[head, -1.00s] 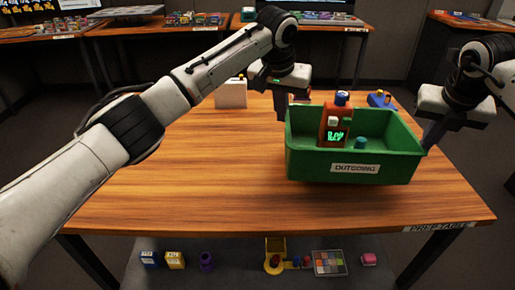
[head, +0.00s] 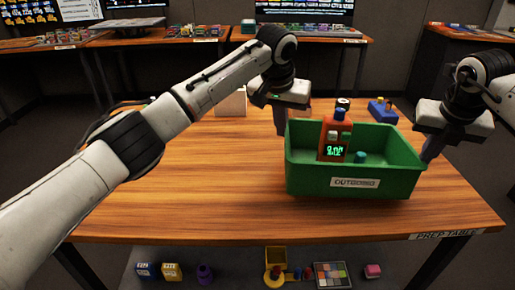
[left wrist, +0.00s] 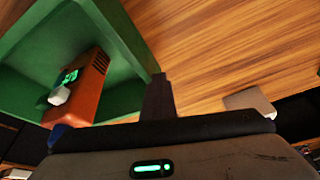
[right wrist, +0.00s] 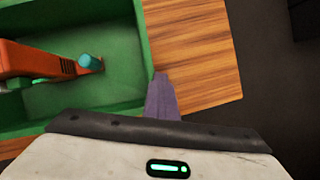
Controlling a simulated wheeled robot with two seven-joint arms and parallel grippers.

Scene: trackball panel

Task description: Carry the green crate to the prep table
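The green crate (head: 300,178) with an "OUTGOING" label is level over the right part of the prep table (head: 180,190); I cannot tell whether its base touches the wood. It holds an orange device (head: 333,138) with a lit display and a teal-topped item (head: 360,157). My left gripper (head: 281,125) is at the crate's left wall, my right gripper (head: 428,150) at its right wall. In the left wrist view my fingers (left wrist: 158,95) look closed together beside the crate wall (left wrist: 125,50). In the right wrist view my fingers (right wrist: 161,95) look the same beside the rim (right wrist: 147,50).
A blue item (head: 382,110) and a white box (head: 231,103) stand at the table's back. The left and front of the tabletop are clear. Several small items, including a yellow bin (head: 276,257), lie on a lower surface under the front edge. Other tables stand behind.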

